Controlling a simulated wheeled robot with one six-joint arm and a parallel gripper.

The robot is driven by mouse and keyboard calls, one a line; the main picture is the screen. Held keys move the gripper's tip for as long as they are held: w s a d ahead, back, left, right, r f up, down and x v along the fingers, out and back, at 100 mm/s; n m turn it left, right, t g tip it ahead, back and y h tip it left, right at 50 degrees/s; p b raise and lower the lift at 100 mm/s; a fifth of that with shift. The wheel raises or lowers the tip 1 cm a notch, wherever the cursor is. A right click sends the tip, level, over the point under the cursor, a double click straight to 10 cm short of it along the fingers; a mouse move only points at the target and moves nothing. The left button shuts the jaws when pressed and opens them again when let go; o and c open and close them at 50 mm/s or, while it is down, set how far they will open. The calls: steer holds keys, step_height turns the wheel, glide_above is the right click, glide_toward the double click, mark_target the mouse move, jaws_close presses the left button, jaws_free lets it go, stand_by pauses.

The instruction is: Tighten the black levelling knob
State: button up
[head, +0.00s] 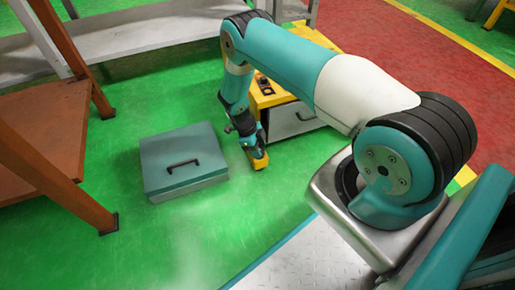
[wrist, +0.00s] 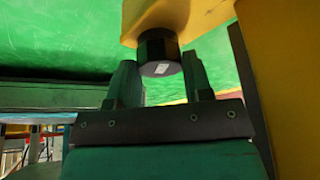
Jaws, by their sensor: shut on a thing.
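The black levelling knob (wrist: 158,48) shows in the wrist view just below a yellow bracket (wrist: 160,15); a small pale mark is on its end face. My gripper (wrist: 160,68) has one finger on each side of the knob and is shut on it. In the head view my gripper (head: 250,143) is low, near the floor, by a small yellow piece (head: 260,162) beside a yellow and grey machine (head: 292,120). The knob cannot be made out in the head view.
A teal box with a black handle (head: 182,163) lies on the green floor left of my gripper. A brown-legged table (head: 45,150) stands at the far left, a grey bench (head: 150,35) behind. A yellow upright (wrist: 285,80) is close on the right in the wrist view.

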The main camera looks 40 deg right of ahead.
steer(key=shift+w+d+r+m+y, duration=0.1)
steer(key=shift+m+y, duration=0.05)
steer(key=shift+m, duration=0.3)
steer(key=shift+w+r+m+y, duration=0.1)
steer(key=shift+m+y, duration=0.05)
steer(key=shift+m, duration=0.3)
steer(key=o, duration=0.9)
steer(key=shift+o, duration=0.2)
steer(key=shift+s+f, duration=0.1)
